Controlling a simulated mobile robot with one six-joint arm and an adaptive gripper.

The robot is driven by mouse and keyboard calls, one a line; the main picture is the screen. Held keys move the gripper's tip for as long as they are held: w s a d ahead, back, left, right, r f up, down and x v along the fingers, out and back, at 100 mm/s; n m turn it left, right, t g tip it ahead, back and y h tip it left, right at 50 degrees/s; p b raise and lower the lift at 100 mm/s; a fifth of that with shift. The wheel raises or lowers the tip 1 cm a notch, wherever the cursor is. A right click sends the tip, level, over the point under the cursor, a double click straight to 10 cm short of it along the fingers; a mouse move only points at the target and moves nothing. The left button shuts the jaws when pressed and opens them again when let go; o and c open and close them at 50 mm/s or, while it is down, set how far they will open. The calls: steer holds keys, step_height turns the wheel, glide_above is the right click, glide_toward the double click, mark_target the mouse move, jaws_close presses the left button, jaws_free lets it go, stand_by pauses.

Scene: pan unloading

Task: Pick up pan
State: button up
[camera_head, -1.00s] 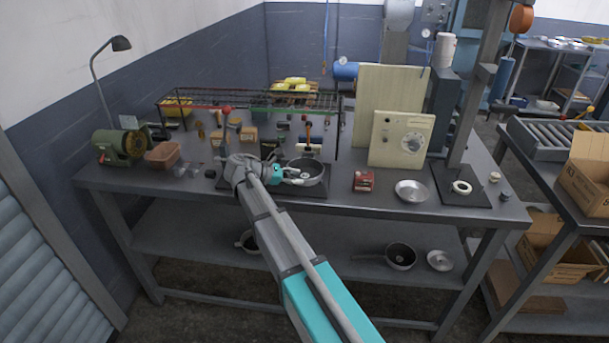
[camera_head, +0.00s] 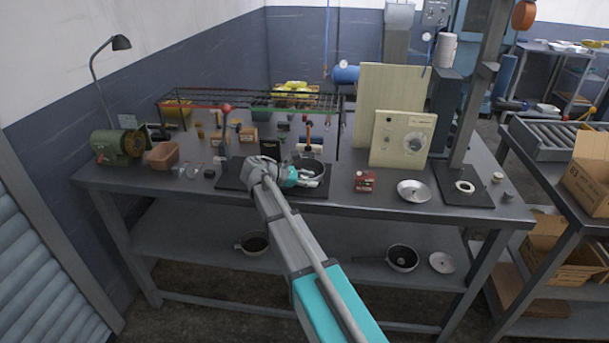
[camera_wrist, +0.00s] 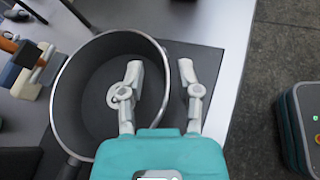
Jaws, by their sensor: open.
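The pan (camera_wrist: 88,104), dark inside with a bright metal rim, stands upright on a dark mat (camera_head: 238,184) on the workbench. In the head view the pan (camera_head: 314,165) is partly hidden behind my gripper (camera_head: 312,180). In the wrist view my gripper (camera_wrist: 160,75) is open, with one finger over the pan's inside and the other outside its right rim. The rim passes between the fingers, and nothing is gripped. The start of a dark handle shows at the pan's lower left.
A wire rack (camera_head: 250,101) stands behind. Two more pans lie on the lower shelf, at left (camera_head: 254,243) and right (camera_head: 402,258). A cream panel with a dial (camera_head: 402,140) stands at the back.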

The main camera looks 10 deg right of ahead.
jaws_close()
steer(key=shift+r, duration=0.15)
stand_by(0.6)
step_height(320, 180, up, 3)
steer(key=p, duration=0.3)
steer(key=s+r+p, duration=0.9)
steer(key=s+p, duration=0.1)
steer(key=s, duration=0.4)
steer(key=shift+r, duration=0.35)
